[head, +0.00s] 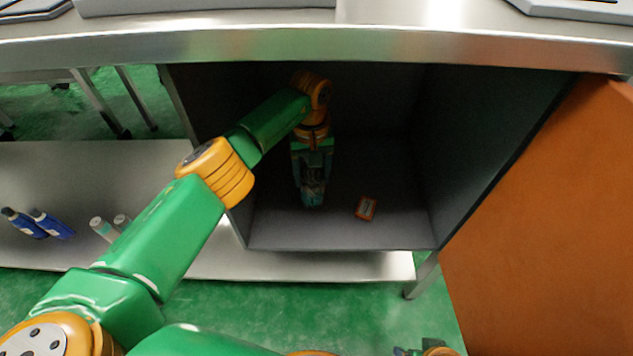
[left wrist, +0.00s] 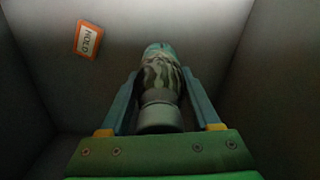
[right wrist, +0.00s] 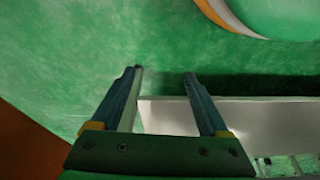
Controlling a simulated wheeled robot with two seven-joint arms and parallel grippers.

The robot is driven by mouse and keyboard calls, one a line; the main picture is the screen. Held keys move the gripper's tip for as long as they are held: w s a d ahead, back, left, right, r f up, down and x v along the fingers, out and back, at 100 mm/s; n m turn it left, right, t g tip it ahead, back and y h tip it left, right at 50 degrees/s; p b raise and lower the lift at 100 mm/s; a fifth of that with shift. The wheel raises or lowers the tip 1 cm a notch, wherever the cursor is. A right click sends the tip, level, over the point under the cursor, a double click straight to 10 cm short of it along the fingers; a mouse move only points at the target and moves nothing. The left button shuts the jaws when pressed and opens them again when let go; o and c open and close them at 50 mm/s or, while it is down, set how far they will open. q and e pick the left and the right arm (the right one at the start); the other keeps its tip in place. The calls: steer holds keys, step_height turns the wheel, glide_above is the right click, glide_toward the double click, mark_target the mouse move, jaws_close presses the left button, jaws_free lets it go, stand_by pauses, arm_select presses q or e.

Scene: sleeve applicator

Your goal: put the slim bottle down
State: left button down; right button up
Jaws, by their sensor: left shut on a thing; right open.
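The slim bottle (left wrist: 161,85) shows in the left wrist view, with a patterned body, a bluish far end and a pale grey near end. My left gripper (left wrist: 160,80) is shut on it, one finger on each side. In the head view my left gripper (head: 312,190) is inside the dark cabinet, low over its floor near the front. The bottle's lower end (head: 312,199) shows dimly there; I cannot tell whether it touches the floor. My right gripper (right wrist: 165,80) is open and empty, outside the cabinet over the green floor.
An orange door (head: 550,220) stands open at right. Several bottles (head: 40,224) are on the left shelf (head: 80,170).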

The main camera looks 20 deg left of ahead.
arm_select(q)
steer(key=shift+f, duration=0.9)
arm_select(e)
steer(key=shift+r, duration=0.7)
arm_select(q)
steer(key=shift+f, duration=0.15)
arm_select(e)
steer(key=shift+r, duration=0.2)
arm_select(q)
steer(key=shift+c, duration=0.6)
jaws_free()
arm_select(e)
steer(key=shift+r, duration=0.1)
arm_select(q)
step_height(320, 180, up, 7)
steer(key=shift+f+p, duration=0.1)
steer(key=shift+p, duration=1.05)
steer(key=shift+r, duration=0.55)
arm_select(e)
step_height(320, 180, down, 6)
steer(key=s, duration=0.1)
steer(key=shift+d, duration=0.15)
steer(key=shift+s, duration=0.15)
